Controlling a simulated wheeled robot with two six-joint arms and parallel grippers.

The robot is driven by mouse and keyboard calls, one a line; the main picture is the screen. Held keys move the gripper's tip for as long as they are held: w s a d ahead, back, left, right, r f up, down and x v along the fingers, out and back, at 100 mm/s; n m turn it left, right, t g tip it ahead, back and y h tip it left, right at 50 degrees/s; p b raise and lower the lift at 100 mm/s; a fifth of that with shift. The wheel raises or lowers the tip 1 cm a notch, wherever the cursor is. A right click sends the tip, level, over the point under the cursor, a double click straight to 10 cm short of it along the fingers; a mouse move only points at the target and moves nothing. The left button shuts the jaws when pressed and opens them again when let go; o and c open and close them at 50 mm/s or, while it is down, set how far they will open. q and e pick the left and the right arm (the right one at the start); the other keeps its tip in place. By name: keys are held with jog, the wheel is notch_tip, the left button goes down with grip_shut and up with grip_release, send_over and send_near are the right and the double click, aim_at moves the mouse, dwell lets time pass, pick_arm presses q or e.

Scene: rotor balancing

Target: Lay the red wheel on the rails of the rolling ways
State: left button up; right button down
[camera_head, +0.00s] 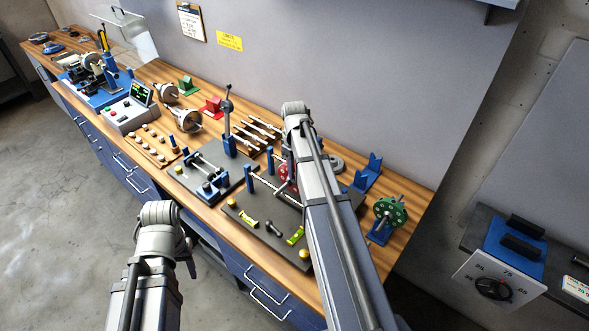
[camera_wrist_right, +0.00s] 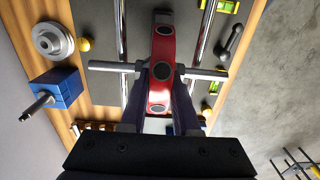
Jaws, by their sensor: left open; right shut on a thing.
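The red wheel (camera_wrist_right: 161,88) is gripped by my right gripper (camera_wrist_right: 164,90), with its grey axle (camera_wrist_right: 108,67) sticking out on both sides in the right wrist view. The axle lies crosswise over both silver rails (camera_wrist_right: 204,45) of the rolling ways. I cannot tell whether it touches them. In the head view the wheel (camera_head: 285,174) shows beside my right arm, which hides my right gripper and part of the ways. The near rail (camera_head: 272,192) shows above the dark base plate. My left gripper (camera_head: 191,262) is low at the bench front, open, mostly hidden and away from the wheel.
A green wheel (camera_head: 389,211) stands on a blue stand at right. A yellow-green level (camera_head: 247,219) and a dark dumbbell-shaped piece (camera_head: 273,229) lie on the base plate. A blue block (camera_wrist_right: 60,88) and a grey disc (camera_wrist_right: 53,41) sit beside the ways.

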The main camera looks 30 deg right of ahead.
jog(key=shift+f+b, duration=0.5)
dwell(0.3)
jog(key=c, duration=0.6)
grip_release()
jog(key=shift+c, duration=0.2)
notch_tip(320, 180, up, 9)
jog(key=p, duration=0.9)
jog(key=shift+r, duration=0.1)
